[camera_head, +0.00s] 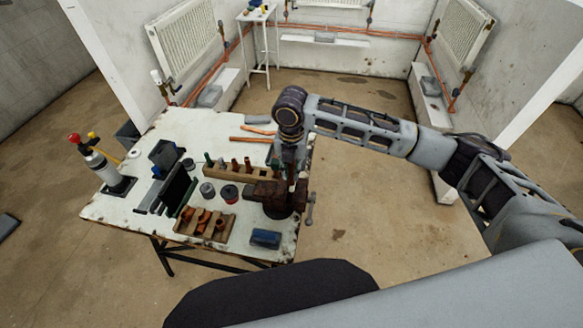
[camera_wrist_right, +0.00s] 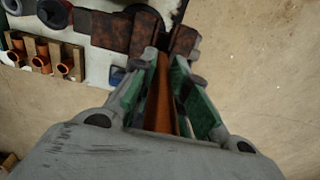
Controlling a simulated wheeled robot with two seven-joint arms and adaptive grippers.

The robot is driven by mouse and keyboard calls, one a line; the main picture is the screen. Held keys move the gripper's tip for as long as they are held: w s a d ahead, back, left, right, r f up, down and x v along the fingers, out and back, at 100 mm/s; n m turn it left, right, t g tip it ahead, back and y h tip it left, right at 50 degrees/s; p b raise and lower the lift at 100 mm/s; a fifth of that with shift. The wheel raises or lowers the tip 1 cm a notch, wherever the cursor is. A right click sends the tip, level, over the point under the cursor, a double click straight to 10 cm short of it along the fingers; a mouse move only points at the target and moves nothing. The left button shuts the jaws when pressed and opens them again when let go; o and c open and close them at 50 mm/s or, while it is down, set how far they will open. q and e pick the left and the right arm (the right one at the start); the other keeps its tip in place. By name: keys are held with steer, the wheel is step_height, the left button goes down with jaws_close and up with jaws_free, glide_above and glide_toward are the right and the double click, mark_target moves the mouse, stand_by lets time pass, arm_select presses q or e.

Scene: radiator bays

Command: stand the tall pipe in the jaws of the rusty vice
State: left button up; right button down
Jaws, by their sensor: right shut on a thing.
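The rusty vice (camera_head: 268,194) is mounted at the right edge of the white worktable (camera_head: 130,205). My right gripper (camera_head: 290,168) is directly above it, pointing down. In the right wrist view my gripper (camera_wrist_right: 163,88) is shut on the tall copper pipe (camera_wrist_right: 163,105), which runs between the green-lined fingers. Beyond the fingertips, the pipe's far end lies by the gap between the vice's brown jaws (camera_wrist_right: 112,32). I cannot tell whether it is inside the jaws. In the head view the pipe is mostly hidden by my gripper. My left gripper is not in view.
A wooden rack with fittings (camera_head: 236,171) stands left of the vice, and a second block with copper fittings (camera_head: 204,224) is nearer. A blue box (camera_head: 265,239) lies at the front edge. A gas torch (camera_head: 95,158) stands far left. Floor right of the table is clear.

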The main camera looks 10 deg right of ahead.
mark_target(291, 175)
steer(key=shift+f+b, duration=0.5)
steer(key=shift+f, duration=0.15)
steer(key=shift+f+p, duration=0.1)
steer(key=shift+p, duration=0.4)
steer(key=shift+f, duration=0.35)
steer(key=shift+f, duration=0.35)
